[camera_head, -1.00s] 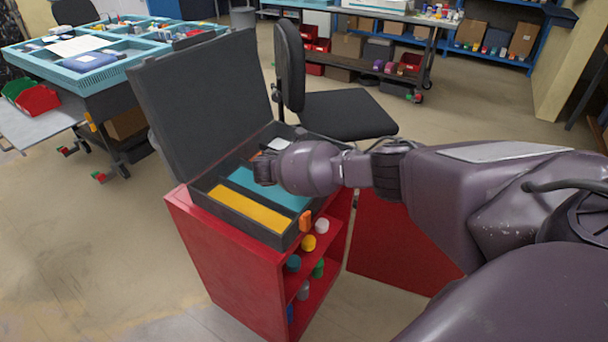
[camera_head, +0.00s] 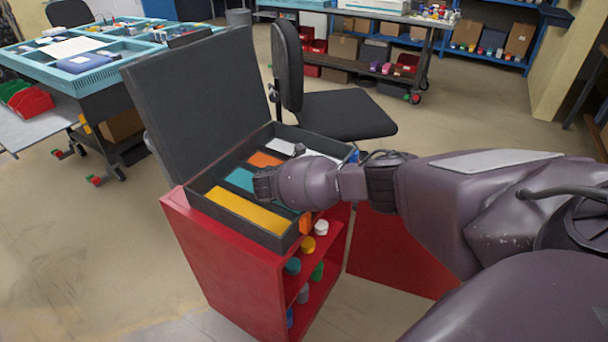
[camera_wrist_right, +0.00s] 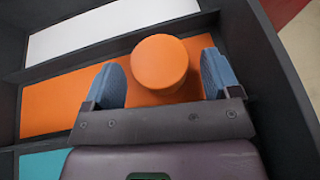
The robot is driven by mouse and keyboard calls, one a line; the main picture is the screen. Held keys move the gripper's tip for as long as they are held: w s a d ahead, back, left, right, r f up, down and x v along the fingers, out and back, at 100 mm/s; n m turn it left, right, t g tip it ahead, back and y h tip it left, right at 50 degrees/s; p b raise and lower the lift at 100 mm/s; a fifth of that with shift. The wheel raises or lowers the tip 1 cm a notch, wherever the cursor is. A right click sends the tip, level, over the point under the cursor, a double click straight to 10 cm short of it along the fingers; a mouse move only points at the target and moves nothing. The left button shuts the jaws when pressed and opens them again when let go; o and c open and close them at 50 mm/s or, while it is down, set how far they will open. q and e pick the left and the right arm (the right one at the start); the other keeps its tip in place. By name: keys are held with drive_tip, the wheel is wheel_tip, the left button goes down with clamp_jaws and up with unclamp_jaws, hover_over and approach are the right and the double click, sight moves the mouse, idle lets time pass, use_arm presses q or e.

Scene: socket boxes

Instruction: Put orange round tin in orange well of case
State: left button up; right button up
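The orange round tin (camera_wrist_right: 160,62) stands in the orange well (camera_wrist_right: 62,100) of the case, near the well's right end in the right wrist view. My right gripper (camera_wrist_right: 162,80) has its two blue-grey fingers on either side of the tin, with a gap at each side, so it is open. The open dark case (camera_head: 240,227) sits on a red cabinet in the head view, with its orange well (camera_head: 262,159) partly visible. My right gripper (camera_head: 262,184) hangs over the case there; its fingers and the tin are hidden. My left gripper is not in view.
White (camera_wrist_right: 110,28), teal (camera_wrist_right: 42,165) and yellow (camera_head: 248,210) wells lie beside the orange one. The raised lid (camera_head: 205,105) stands at the case's left. The red cabinet (camera_head: 225,265) holds several coloured tins on its shelves. A black chair (camera_head: 345,115) stands behind.

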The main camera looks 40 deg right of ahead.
drive_tip(key=shift+r, duration=0.25)
drive_tip(key=p+v, duration=0.1)
drive_tip(key=v, duration=0.4)
drive_tip(key=shift+a+r+p, duration=0.1)
drive_tip(key=shift+r+p, duration=0.1)
drive_tip(key=shift+p, duration=0.2)
drive_tip(key=p+v, duration=0.1)
drive_tip(key=v, duration=0.4)
drive_tip(key=shift+s+a+f, duration=0.1)
drive_tip(key=shift+a, duration=0.15)
drive_tip(key=shift+s+a, duration=0.2)
drive_tip(key=shift+a, duration=0.35)
drive_tip(key=shift+r, duration=0.2)
